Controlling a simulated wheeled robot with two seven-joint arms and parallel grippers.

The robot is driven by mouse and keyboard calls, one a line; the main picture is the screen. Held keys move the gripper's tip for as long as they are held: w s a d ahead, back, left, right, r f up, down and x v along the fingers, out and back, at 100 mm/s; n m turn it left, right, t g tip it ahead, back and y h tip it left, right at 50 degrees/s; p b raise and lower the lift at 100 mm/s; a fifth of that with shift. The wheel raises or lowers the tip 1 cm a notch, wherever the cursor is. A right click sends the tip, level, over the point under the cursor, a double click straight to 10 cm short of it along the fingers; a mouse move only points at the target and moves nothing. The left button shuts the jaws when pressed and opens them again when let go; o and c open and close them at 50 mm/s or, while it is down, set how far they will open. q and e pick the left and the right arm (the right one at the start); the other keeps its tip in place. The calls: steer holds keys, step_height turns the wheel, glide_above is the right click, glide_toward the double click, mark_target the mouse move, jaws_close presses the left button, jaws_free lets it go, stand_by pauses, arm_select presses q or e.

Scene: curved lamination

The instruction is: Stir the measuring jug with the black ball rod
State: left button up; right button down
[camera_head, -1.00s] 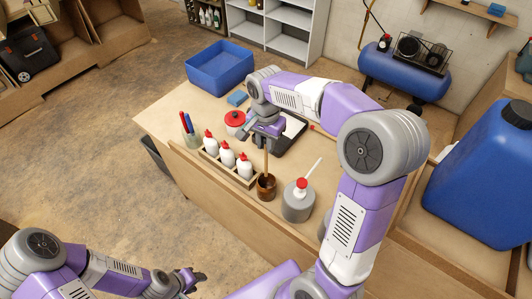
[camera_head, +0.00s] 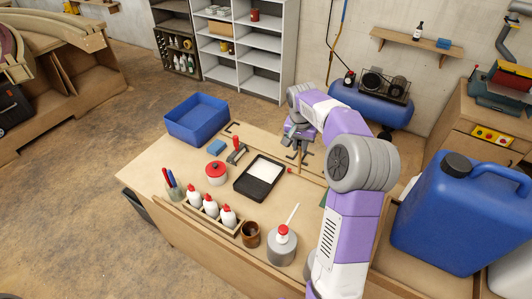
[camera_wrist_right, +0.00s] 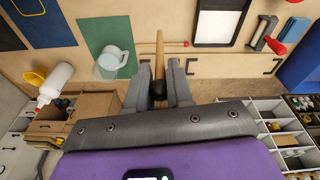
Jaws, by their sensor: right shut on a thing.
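My right gripper (camera_head: 299,140) reaches over the back part of the bench in the head view. In the right wrist view its fingers (camera_wrist_right: 158,74) are shut on the wooden black ball rod (camera_wrist_right: 159,45). The black ball (camera_wrist_right: 157,90) sits between the fingers, and the stick extends away from the palm. The clear measuring jug (camera_wrist_right: 112,60) stands on a green mat (camera_wrist_right: 104,32), left of the rod in the wrist view and apart from it. In the head view my arm hides the jug. My left gripper is out of view.
A black tray (camera_head: 250,191), red-lidded tub (camera_head: 216,168) and blue bin (camera_head: 191,135) lie left of my arm.

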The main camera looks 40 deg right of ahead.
steer(key=s+d+h+p, duration=0.1)
steer(key=s+d+p, duration=0.1)
steer(key=s+d, duration=0.35)
steer(key=s+d+p, duration=0.1)
steer(key=s+d, duration=0.2)
steer(key=d, duration=0.6)
steer(key=s+d+h+p, duration=0.1)
steer(key=s+d+p, duration=0.1)
steer(key=s+d, duration=0.35)
step_height(320, 180, down, 5)
steer(key=a+b, duration=0.3)
steer(key=w+b+x, duration=0.1)
steer(key=b+x, duration=0.5)
steer(key=x, duration=0.7)
steer(key=shift+f+t, duration=0.3)
steer(key=shift+d, duration=0.15)
